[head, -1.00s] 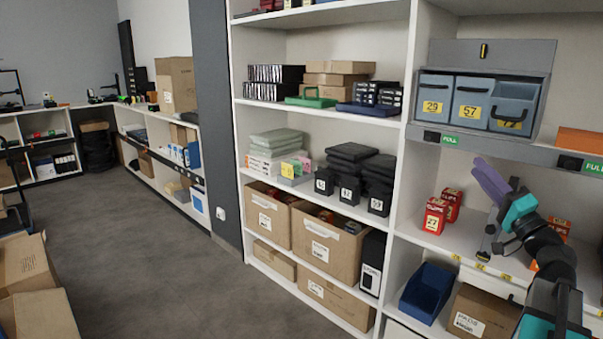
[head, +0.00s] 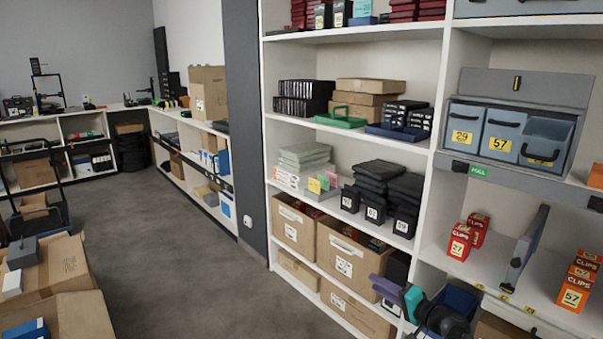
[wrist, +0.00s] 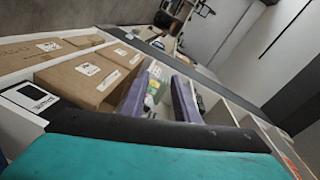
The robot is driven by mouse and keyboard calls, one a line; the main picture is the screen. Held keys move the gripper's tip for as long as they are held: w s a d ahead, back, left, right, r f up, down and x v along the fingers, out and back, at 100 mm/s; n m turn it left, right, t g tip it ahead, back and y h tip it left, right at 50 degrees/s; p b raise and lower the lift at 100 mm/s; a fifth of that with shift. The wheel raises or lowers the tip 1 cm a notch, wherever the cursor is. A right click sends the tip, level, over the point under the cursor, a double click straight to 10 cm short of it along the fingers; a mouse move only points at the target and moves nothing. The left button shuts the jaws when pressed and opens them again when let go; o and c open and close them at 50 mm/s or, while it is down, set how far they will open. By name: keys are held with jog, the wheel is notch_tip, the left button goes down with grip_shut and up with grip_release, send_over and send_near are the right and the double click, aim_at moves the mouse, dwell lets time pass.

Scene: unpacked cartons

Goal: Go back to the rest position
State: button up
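My gripper (head: 388,287), with purple fingers and a teal body, is at the bottom of the head view, in front of the shelf's lower right part. In the wrist view its two purple fingers (wrist: 160,98) stand apart with background showing between them. It is open, and I see nothing held. The wrist view is tilted, with cartons (wrist: 88,75) on a shelf left of the fingers. The rest of my arm is mostly out of the head view.
The white shelf unit (head: 352,143) stands close on the right. A blue bin (head: 460,300) sits low behind my gripper. Open cartons (head: 65,262) are at left. The floor (head: 190,275) between is clear.

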jog(key=s+a+f+n+g+p, duration=0.25)
jog(key=s+a+f+g, duration=0.45)
jog(key=a+f, duration=0.6)
jog(key=s+a+f+n+g+p, duration=0.2)
jog(key=s+a+f+g+p, duration=0.3)
jog(key=s+f, duration=0.85)
jog(key=s+f+n+g+h, duration=0.15)
jog(key=s+f, duration=0.25)
jog(key=s, duration=0.5)
jog(key=s+f+g+h, duration=0.3)
jog(key=s+f, duration=0.1)
jog(key=s, duration=0.5)
jog(key=s+d+f+n+g+h, duration=0.1)
jog(key=s+d+h, duration=0.4)
jog(key=d, duration=0.6)
jog(key=shift+s+f+g+p, duration=0.35)
jog(key=shift+s+g, duration=0.4)
jog(key=shift+s, duration=0.3)
